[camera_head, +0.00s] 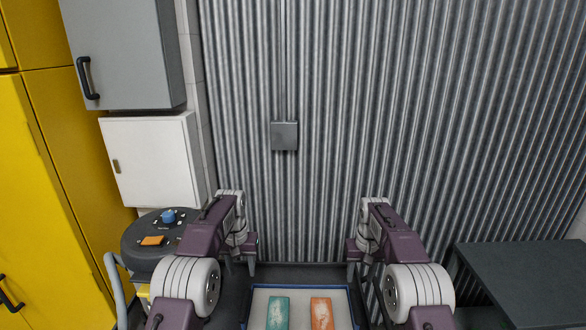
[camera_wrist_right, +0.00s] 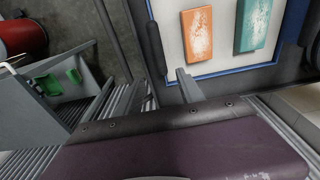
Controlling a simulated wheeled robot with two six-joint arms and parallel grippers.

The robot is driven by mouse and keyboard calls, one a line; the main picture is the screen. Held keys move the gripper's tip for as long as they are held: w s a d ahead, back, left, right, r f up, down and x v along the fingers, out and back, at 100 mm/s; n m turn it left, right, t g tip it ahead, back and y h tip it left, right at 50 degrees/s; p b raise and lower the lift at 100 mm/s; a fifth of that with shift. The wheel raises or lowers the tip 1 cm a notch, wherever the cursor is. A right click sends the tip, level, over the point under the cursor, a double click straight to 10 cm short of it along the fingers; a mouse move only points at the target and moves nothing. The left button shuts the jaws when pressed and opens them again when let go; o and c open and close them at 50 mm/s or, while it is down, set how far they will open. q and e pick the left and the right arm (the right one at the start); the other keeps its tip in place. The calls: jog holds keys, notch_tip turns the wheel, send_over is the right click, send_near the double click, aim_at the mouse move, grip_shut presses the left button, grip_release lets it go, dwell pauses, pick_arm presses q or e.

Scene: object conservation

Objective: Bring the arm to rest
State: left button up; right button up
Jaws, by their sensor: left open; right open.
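My left gripper (camera_head: 251,262) hangs from its purple and grey arm at the left, with its jaws pointing down near the tray's back left corner. My right gripper (camera_head: 352,262) hangs the same way near the back right corner. Both are open, and I see nothing held. Both arms are bent and stand on either side of the tray. The white tray with a blue rim (camera_head: 302,290) lies between them and is cut off by the lower picture edge.
A teal block (camera_head: 278,313) and an orange block (camera_head: 321,313) lie apart in the tray; both show in the right wrist view. A round dark console with a blue knob (camera_head: 168,216) stands left. A dark table (camera_head: 525,275) stands right. A corrugated wall (camera_head: 400,110) is behind.

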pick_arm(q)
jog(key=s+r, duration=0.6)
jog(key=s, duration=0.6)
pick_arm(e)
jog(key=s+r, duration=0.7)
jog(key=s, duration=0.5)
pick_arm(q)
jog(key=s+f, duration=0.5)
jog(key=s, duration=0.4)
jog(key=s+f, duration=0.5)
jog(key=s, duration=0.4)
jog(key=shift+f, duration=0.2)
pick_arm(e)
jog(key=s+f, duration=0.5)
jog(key=s, duration=0.4)
jog(key=s+f, duration=0.4)
jog(key=s, duration=0.5)
jog(key=shift+s+f, duration=0.3)
jog(key=shift+f, duration=0.05)
pick_arm(q)
jog(key=shift+s+a, duration=0.15)
jog(key=shift+s, duration=0.2)
pick_arm(e)
jog(key=shift+s, duration=0.25)
